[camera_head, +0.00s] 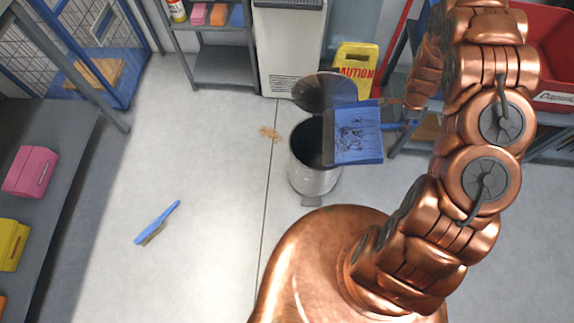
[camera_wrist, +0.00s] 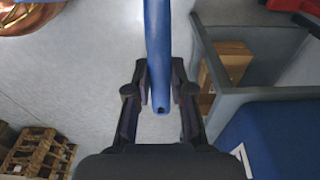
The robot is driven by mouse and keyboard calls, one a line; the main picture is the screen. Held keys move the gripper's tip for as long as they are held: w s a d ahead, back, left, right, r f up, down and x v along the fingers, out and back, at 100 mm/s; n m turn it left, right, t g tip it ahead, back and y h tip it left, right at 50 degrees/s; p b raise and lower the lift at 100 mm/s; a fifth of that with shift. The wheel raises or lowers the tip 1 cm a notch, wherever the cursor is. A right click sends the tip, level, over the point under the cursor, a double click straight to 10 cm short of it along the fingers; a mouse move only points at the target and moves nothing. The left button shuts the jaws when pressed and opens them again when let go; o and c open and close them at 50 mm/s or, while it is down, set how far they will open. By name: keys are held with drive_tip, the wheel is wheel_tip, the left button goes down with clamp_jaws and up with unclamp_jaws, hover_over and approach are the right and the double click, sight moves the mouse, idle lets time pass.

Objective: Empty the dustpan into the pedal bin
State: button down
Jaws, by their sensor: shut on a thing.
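The blue dustpan (camera_head: 368,150) is held over the right side of the pedal bin, with dark marks or debris on its face. Its blue handle (camera_wrist: 158,45) runs between the fingers of my gripper (camera_wrist: 159,92), which is shut on it. In the head view the gripper is at the dustpan's right, partly hidden by my arm. The silver pedal bin (camera_head: 313,181) stands upright on the floor with its round lid (camera_head: 325,91) raised. Its dark opening is partly covered by the dustpan, and its contents cannot be made out.
A blue brush (camera_head: 157,223) lies on the floor at left. Shelving (camera_head: 45,190) lines the left side, and a red bin (camera_head: 553,65) is at right. The left-centre floor is mostly clear.

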drive_tip(key=shift+w+a+r+h+b, duration=0.1)
drive_tip(key=shift+a+r+h+b, duration=1.4)
drive_tip(key=shift+b, duration=1.35)
drive_tip(key=shift+a+r+h+b, duration=0.8)
drive_tip(key=shift+a+r+b, duration=1.25)
drive_tip(key=shift+b, duration=0.75)
drive_tip(key=a+r+h+b, duration=0.5)
drive_tip(key=a+b, duration=0.7)
drive_tip(key=b, duration=0.1)
drive_tip(key=shift+a, duration=0.35)
